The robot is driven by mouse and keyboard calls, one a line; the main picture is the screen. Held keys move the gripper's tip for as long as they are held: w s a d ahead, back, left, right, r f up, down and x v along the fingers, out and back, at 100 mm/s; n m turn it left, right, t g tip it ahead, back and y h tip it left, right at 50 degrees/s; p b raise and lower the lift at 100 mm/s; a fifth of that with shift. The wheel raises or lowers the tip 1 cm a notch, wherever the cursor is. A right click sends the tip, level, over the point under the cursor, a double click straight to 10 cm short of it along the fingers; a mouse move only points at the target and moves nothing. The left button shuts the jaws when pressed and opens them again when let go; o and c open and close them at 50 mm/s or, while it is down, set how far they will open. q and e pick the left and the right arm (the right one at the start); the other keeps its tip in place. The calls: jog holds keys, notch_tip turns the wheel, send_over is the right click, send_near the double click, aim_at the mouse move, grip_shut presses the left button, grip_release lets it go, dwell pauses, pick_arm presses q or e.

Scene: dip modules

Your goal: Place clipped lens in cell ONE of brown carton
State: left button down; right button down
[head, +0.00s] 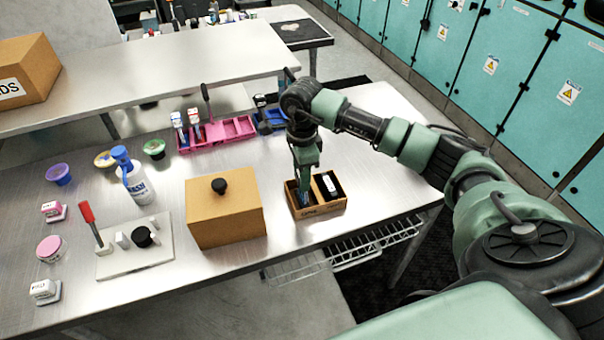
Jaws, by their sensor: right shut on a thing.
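The small brown carton (328,208) stands near the right end of the metal table, with a divider making a left and a right cell. My right gripper (304,186) points down into the left cell. It is shut on a small bluish piece, taken as the clipped lens (304,198), which is mostly hidden by the jaws and carton wall. I cannot tell whether it touches the cell floor. A black piece with a white mark (329,184) sits in the right cell. The writing on the carton's front is too small to read. My left gripper is out of view.
A larger brown box with a black knob (225,215) stands close left of the carton. Behind are a pink tray (215,133) and a blue tray (270,121). A white bottle (138,183) and a white board with a red-handled tool (130,258) stand left.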

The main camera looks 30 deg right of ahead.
jog(key=c, duration=1)
grip_release()
jog(key=shift+f, duration=0.1)
jog(key=shift+r, duration=0.35)
notch_tip(320, 180, up, 12)
jog(key=b, duration=0.4)
jog(key=shift+f, duration=0.2)
